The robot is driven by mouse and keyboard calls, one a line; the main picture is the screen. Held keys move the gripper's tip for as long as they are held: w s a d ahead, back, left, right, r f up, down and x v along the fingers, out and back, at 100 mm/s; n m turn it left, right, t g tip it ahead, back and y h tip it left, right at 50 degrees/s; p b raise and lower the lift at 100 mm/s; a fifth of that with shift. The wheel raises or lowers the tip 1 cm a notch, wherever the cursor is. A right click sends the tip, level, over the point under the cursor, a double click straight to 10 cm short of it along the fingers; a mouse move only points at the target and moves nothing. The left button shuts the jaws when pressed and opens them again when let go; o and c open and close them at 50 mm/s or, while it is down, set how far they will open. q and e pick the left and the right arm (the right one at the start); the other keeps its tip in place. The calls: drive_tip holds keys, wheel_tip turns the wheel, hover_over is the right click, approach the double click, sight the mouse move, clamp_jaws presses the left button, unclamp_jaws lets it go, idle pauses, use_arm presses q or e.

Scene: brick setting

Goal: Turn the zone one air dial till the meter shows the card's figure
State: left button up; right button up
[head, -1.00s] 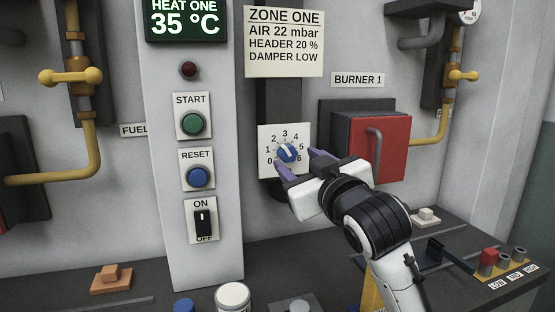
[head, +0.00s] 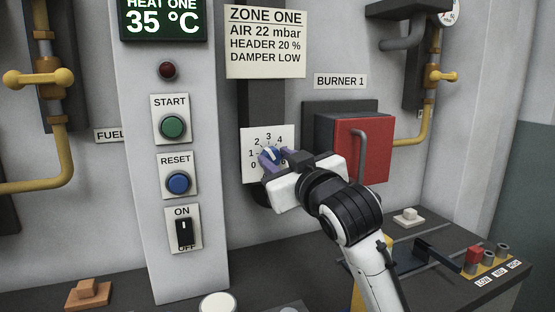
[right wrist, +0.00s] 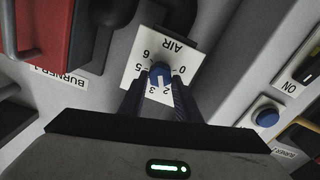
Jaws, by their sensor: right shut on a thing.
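The blue air dial (head: 270,152) sits on a white plate (head: 249,174) numbered 0 to 6, below the zone one card (head: 265,42). The card reads air 22 mbar, header 20 %, damper low. My right gripper (head: 272,158) is shut on the dial, its purple fingers on either side. The right wrist view shows the dial (right wrist: 160,73) between the fingertips, with its plate upside down. The white pointer seems to be near 2 to 3, but I cannot tell exactly. A round gauge (head: 450,12) is cut off at the top right, its reading illegible. My left gripper is out of view.
Left of the dial, a column holds the green start button (head: 172,127), blue reset button (head: 178,183) and on/off switch (head: 184,231). The red burner box (head: 362,150) stands close to the right.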

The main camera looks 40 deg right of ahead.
drive_tip(key=shift+m+p, duration=0.35)
drive_tip(key=shift+m, duration=0.15)
drive_tip(key=o, duration=1.1)
drive_tip(key=shift+c, duration=0.2)
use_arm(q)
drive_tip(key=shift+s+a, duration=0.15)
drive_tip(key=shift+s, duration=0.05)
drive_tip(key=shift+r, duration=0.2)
